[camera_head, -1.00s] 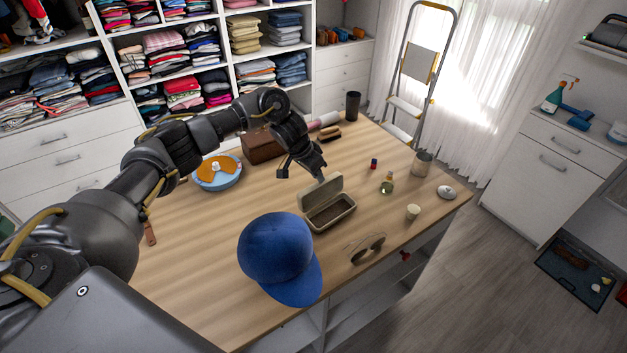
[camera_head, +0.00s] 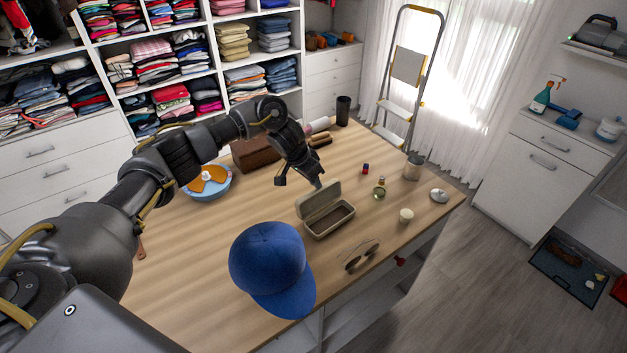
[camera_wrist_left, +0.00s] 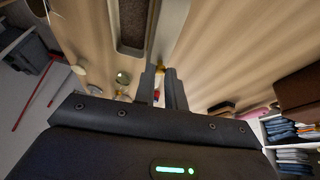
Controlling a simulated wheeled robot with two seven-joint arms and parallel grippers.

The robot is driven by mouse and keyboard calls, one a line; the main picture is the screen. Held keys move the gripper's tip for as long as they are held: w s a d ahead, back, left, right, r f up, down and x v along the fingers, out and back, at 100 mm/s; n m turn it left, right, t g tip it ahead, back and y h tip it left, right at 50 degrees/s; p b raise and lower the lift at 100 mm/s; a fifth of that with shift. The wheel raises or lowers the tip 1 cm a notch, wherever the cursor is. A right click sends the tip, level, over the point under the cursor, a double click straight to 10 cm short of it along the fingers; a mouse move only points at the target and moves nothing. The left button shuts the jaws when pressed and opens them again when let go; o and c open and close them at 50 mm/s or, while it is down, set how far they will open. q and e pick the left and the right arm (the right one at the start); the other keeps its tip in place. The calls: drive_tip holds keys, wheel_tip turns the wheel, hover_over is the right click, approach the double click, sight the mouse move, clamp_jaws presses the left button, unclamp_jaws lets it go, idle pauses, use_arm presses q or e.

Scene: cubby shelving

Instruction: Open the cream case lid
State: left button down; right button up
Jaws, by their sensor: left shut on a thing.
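The cream case (camera_head: 333,225) stands on the wooden table behind the blue cap, with its hollow dark inside showing. Its lid (camera_head: 318,196) is raised along the back edge and leans away from the opening. My left gripper (camera_head: 318,185) reaches down behind the lid with its fingertips at the lid's upper edge, shut on it; the exact grip is hard to make out. In the left wrist view, the case (camera_wrist_left: 131,48) is at the top, just past my finger tips (camera_wrist_left: 163,75). My right gripper is not in view.
The blue cap (camera_head: 268,262) is in front of the case, sunglasses (camera_head: 362,254) to its right. A small bottle (camera_head: 380,190), a cream cup (camera_head: 406,215) and a metal tin (camera_head: 413,168) stand farther right. A brown box (camera_head: 255,154) and blue bowl (camera_head: 208,182) are behind. The left tabletop is mostly clear.

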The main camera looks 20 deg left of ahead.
use_arm(q)
drive_tip(key=c, duration=1.4)
unclamp_jaws()
drive_tip(key=shift+c, duration=0.2)
drive_tip(key=b+v, duration=0.1)
drive_tip(key=v, duration=0.9)
drive_tip(key=shift+a+r, duration=0.15)
drive_tip(key=shift+r, duration=0.2)
drive_tip(key=shift+s, duration=0.15)
